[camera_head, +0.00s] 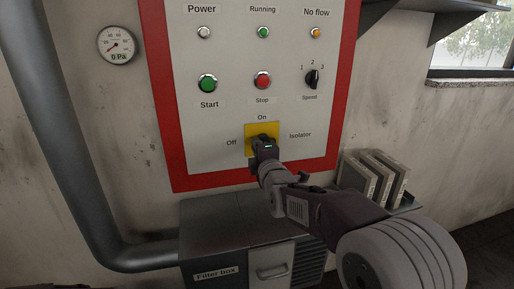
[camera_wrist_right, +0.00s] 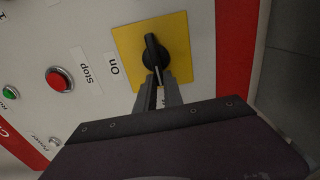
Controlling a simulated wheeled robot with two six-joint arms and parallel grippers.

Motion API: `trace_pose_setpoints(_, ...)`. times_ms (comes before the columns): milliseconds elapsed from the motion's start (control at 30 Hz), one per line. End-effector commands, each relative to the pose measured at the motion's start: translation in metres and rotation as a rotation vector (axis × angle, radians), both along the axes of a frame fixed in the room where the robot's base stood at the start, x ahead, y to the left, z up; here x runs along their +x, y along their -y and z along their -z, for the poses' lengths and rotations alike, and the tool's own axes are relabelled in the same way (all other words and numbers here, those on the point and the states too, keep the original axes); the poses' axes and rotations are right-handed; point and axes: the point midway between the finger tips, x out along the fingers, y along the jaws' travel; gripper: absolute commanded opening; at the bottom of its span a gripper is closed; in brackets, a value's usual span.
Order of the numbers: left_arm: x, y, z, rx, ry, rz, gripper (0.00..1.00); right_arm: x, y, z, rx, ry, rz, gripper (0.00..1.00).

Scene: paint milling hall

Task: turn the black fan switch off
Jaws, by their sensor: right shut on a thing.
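The black fan switch (camera_wrist_right: 152,47) is a rotary knob on a yellow plate (camera_head: 252,131) low on the control panel. "On" is printed above the plate and "Off" to its left. My right gripper (camera_head: 263,142) is at the knob and hides most of it in the head view. In the right wrist view its fingers (camera_wrist_right: 160,88) are shut on the lower end of the knob's handle. The handle lies across the panel, and its pale-marked end appears to point to the "Off" side. My left gripper is not in view.
Above are a green Start button (camera_head: 208,83), a red Stop button (camera_head: 262,80) and a Speed knob (camera_head: 312,79). A pressure gauge (camera_head: 117,45) reads about zero. A pipe (camera_head: 60,150) runs down the left.

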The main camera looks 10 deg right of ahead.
Motion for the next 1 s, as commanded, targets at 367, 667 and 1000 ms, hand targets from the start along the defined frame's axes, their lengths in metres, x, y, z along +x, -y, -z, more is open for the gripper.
trace_pose_setpoints(367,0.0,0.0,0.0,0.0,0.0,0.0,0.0,0.0,0.0,0.001,-0.001,-0.002,-0.001,0.34)
trace_pose_setpoints(667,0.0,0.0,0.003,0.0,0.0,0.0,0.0,-0.043,0.001,0.001,0.0,-0.001,-0.001,0.34)
trace_pose_setpoints(1000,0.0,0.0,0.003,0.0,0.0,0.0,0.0,-0.09,0.003,0.001,-0.001,-0.002,-0.001,0.34)
